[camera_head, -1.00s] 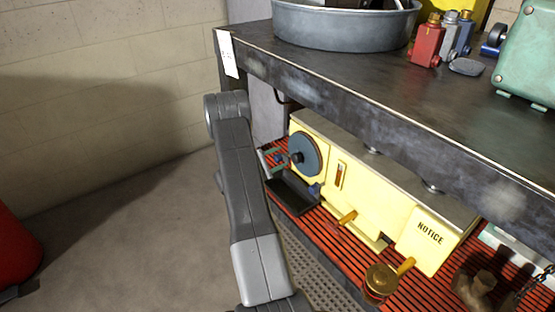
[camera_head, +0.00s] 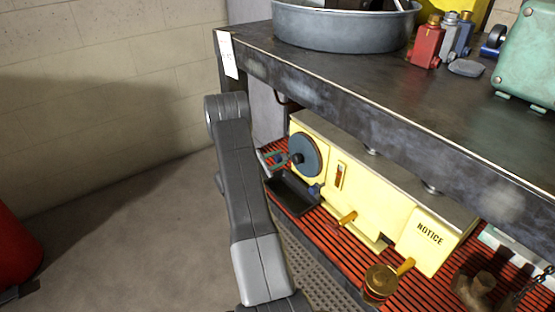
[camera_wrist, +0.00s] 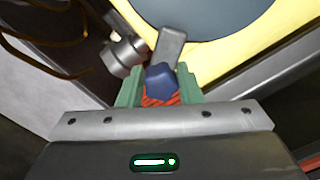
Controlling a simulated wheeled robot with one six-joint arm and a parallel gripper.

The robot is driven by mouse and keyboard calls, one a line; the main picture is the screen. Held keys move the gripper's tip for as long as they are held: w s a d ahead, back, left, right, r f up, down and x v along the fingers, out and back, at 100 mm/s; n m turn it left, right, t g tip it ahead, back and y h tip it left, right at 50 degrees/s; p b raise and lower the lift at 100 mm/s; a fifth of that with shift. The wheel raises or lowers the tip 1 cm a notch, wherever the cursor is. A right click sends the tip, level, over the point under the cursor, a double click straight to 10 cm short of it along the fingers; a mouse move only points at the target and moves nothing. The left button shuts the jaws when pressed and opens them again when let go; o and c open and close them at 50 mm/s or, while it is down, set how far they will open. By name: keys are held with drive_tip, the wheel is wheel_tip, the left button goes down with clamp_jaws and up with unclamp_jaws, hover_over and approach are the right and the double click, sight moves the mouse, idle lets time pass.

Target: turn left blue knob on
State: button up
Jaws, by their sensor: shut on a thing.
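A yellow machine (camera_head: 375,205) stands on the red slatted shelf under the bench. A round blue-grey disc (camera_head: 308,155) is on its left end. My gripper (camera_head: 277,158) is left of this disc, partly hidden by my arm in the head view. In the wrist view its green fingers (camera_wrist: 159,84) are shut on a dark blue knob (camera_wrist: 160,79). A grey lever (camera_wrist: 170,47) lies just beyond the knob. A second small blue knob (camera_head: 314,190) sits lower on the machine, below the disc and apart from my gripper.
The dark metal bench top (camera_head: 330,75) overhangs the machine. A black tray (camera_head: 292,194) lies below the gripper. A brass valve (camera_head: 380,281) stands front right. Thin cables (camera_wrist: 45,45) hang near the gripper at left. Open floor lies left of my arm.

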drive_tip(key=shift+f, duration=0.1)
drive_tip(key=o, duration=0.9)
drive_tip(key=p+v, duration=0.3)
drive_tip(key=v, duration=1)
drive_tip(key=shift+s+a, duration=0.3)
drive_tip(key=shift+c, duration=0.2)
